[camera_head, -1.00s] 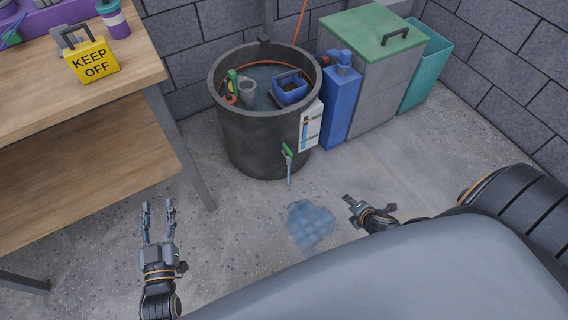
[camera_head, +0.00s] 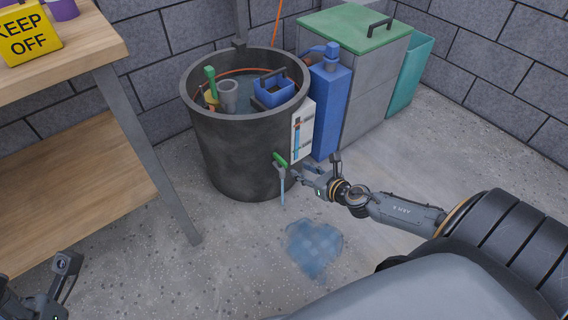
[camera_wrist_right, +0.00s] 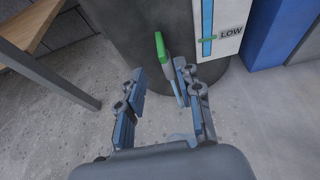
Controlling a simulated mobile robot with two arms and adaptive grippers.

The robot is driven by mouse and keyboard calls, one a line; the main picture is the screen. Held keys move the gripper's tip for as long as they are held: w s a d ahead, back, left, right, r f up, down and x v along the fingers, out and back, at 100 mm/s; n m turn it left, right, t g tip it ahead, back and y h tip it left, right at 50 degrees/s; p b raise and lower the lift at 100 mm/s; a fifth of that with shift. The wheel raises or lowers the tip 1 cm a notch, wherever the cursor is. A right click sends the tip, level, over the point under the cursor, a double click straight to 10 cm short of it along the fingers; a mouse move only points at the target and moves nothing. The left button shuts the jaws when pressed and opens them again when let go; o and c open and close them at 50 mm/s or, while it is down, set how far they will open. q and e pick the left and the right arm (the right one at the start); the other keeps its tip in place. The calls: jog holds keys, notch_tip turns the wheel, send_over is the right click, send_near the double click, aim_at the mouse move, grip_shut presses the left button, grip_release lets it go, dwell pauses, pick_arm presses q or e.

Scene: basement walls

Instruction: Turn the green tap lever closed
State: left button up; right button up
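The green tap lever (camera_head: 280,159) sits on a tap low on the side of a dark round tub (camera_head: 232,150). A thin stream of water (camera_head: 282,190) runs down below it. My right gripper (camera_head: 304,175) is open, just right of the tap in the head view. In the right wrist view the green lever (camera_wrist_right: 160,47) stands upright beyond the open fingers (camera_wrist_right: 164,90), with the water between and behind them. No contact with the lever shows. My left gripper (camera_head: 66,272) is partly cut off at the lower left, and its finger opening is unclear.
A blue puddle (camera_head: 314,247) lies on the floor below the tap. A level gauge (camera_wrist_right: 221,35) marked LOW is on the tub's side. A blue bottle (camera_head: 330,108) and a grey bin (camera_head: 372,85) stand right of the tub. A wooden table (camera_head: 75,190) is on the left.

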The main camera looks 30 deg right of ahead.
aim_at(283, 161)
jog(key=b+x, duration=0.2)
jog(key=x, duration=0.8)
jog(key=shift+w+f+b, duration=0.1)
jog(key=shift+f+b, duration=0.05)
jog(key=shift+b, duration=0.2)
grip_shut()
